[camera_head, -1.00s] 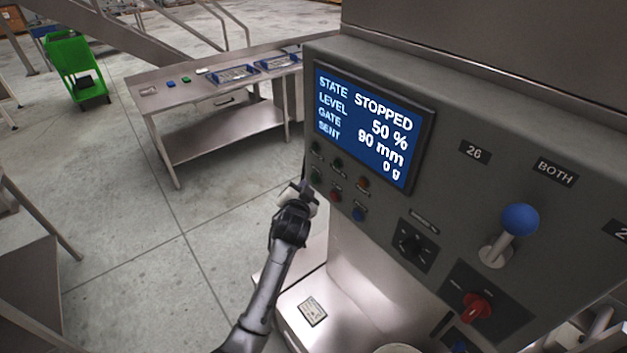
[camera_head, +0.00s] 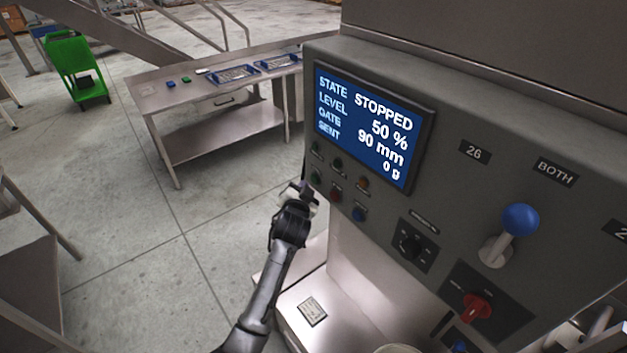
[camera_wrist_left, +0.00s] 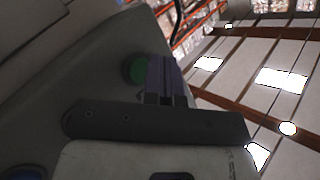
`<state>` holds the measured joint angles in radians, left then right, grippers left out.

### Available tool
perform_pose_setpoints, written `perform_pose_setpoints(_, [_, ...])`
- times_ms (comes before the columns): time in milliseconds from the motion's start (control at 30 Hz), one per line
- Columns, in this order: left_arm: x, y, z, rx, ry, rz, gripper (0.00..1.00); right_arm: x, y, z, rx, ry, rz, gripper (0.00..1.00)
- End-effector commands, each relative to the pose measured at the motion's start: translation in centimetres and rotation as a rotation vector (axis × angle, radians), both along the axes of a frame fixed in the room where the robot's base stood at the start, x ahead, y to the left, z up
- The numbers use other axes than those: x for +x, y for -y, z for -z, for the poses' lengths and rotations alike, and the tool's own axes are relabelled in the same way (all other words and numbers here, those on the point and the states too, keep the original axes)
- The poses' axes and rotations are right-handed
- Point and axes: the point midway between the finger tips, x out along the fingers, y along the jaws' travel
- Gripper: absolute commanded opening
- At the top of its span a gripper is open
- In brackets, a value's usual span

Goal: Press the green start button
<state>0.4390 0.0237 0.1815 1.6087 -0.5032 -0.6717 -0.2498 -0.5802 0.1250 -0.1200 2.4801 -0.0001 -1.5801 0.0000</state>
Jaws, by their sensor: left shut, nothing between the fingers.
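The green start button (camera_head: 316,177) is at the left end of the lower button row on the grey control panel (camera_head: 450,190), below the screen (camera_head: 368,127). The screen reads STATE STOPPED, LEVEL 50 %, GATE 90 mm, SENT 0 g. My left gripper (camera_head: 305,188) is shut and empty, just left of and slightly below the green button. In the left wrist view the green button (camera_wrist_left: 135,70) shows close beside the closed fingers (camera_wrist_left: 158,72); I cannot tell whether they touch it. My right gripper is not in view.
A red button (camera_head: 336,195) and a blue button (camera_head: 358,214) sit right of the green one, with lamps above. A black knob (camera_head: 410,244), a blue-ball lever (camera_head: 519,220) and a red switch (camera_head: 476,307) are farther right.

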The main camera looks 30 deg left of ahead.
Motion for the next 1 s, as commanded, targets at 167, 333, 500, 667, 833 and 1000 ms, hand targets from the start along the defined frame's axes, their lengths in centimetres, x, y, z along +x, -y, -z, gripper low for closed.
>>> perform_pose_setpoints(167, [0.21,0.08,-0.02,-0.001,0.0,0.0,0.0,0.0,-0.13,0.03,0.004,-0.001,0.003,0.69])
perform_pose_setpoints(333, [0.69,0.24,0.01,-0.001,0.0,0.001,0.0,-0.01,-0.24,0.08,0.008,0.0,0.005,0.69])
perform_pose_setpoints(500, [0.82,0.28,0.02,0.0,0.0,0.001,0.0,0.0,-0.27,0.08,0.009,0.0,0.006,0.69])
perform_pose_setpoints(667, [0.81,0.28,0.01,0.0,0.0,0.0,0.0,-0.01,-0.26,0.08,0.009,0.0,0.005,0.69])
perform_pose_setpoints(833, [0.85,0.29,0.01,0.0,0.0,0.0,0.0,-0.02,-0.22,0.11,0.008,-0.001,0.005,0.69])
perform_pose_setpoints(1000, [0.99,0.33,0.01,0.0,0.0,0.0,0.0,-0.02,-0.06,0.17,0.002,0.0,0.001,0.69])
